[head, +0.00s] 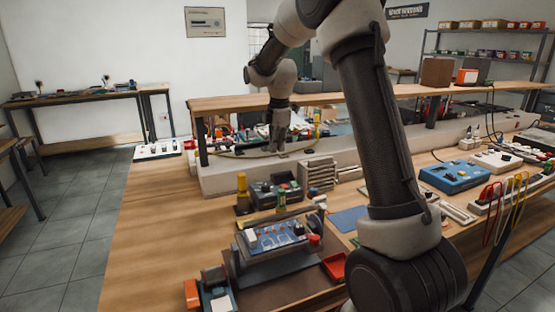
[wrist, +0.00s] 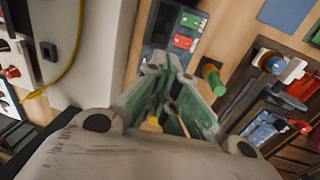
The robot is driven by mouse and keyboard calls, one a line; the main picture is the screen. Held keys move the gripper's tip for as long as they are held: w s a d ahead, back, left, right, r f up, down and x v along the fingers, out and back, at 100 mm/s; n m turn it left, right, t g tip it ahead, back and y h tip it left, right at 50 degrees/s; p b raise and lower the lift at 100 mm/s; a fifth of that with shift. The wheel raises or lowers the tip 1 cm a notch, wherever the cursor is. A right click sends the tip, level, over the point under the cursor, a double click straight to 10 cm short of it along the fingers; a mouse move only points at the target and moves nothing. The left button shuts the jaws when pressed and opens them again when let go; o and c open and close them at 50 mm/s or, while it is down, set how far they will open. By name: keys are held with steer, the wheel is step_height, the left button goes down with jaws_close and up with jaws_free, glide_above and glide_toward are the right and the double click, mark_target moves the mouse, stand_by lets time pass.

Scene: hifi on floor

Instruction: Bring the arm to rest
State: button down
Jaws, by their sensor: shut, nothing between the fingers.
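My gripper (head: 277,148) hangs pointing down over the far part of the workbench (head: 150,225), in front of the raised shelf. Its fingers are shut with nothing between them. The fingers also show in the wrist view (wrist: 168,72), dark green and close together. A grey device with green and red parts (wrist: 187,30) lies beyond the fingertips in that view. My arm crosses the middle of the head view and hides part of the bench.
A framed device with a blue panel (head: 272,238) sits at the front of the bench, with a red tray (head: 334,266) beside it. A blue box (head: 452,177) and cables (head: 500,205) are on the right. The bench's left part is bare. A wooden shelf (head: 230,103) runs behind.

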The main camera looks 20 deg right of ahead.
steer(key=s+r+m+t, duration=0.1)
steer(key=s+m, duration=0.5)
steer(key=s, duration=0.6)
steer(key=s+d+r+m+t, duration=0.1)
steer(key=s+r+m, duration=0.3)
steer(key=s, duration=0.9)
steer(key=s+r+m, duration=0.3)
steer(key=s+m, duration=0.5)
steer(key=s, duration=0.5)
steer(key=shift+s+d+r+t, duration=0.2)
steer(key=shift+d+t, duration=0.1)
steer(key=shift+t, duration=0.1)
